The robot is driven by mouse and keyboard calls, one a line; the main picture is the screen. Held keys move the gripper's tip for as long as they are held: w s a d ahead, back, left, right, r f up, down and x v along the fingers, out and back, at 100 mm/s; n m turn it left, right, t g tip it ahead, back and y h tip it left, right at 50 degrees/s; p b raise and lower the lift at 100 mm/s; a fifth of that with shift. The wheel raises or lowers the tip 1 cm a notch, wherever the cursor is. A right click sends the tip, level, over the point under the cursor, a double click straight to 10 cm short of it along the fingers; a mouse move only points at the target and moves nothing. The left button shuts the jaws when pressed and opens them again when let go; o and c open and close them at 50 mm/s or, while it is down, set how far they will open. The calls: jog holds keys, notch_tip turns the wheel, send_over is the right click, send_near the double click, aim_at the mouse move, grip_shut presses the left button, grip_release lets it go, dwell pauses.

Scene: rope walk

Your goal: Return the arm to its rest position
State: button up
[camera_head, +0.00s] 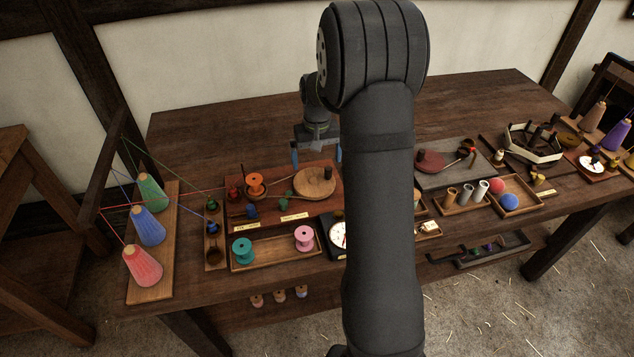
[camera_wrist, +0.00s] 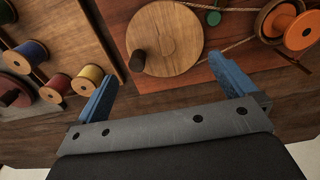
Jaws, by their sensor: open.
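My gripper (camera_head: 316,153) hangs over the back part of the dark wooden table (camera_head: 200,128), behind the reddish board (camera_head: 270,217) with the round wooden disc (camera_head: 315,182). In the wrist view my gripper (camera_wrist: 168,95) has its two blue fingers spread wide apart, with nothing between them. The round disc (camera_wrist: 168,35) with its dark peg lies beyond the fingertips there. My dark arm crosses the middle of the head view and hides part of the table. Whether the fingers touch anything is not shown; they appear clear of the table.
Red, blue and green thread cones (camera_head: 149,226) stand on a board at the left, with threads stretched from them. An orange spool (camera_head: 255,184) stands by the disc. A tray (camera_head: 275,261) holds teal and pink spools. The table's back left is clear.

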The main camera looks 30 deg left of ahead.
dwell(0.4)
notch_tip(320, 180, up, 10)
dwell(0.5)
jog(key=c, duration=0.5)
jog(key=shift+w+d+f+m, duration=0.1)
jog(key=shift+f+m, duration=0.05)
jog(key=shift+m, duration=0.4)
jog(key=shift+w+d+f+m, duration=0.1)
jog(key=shift+f+m, duration=0.05)
jog(key=shift+m, duration=0.4)
jog(key=c, duration=0.7)
jog(key=m, duration=1.6)
send_over(328, 168)
notch_tip(328, 168, down, 4)
jog(key=shift+f, duration=5.35)
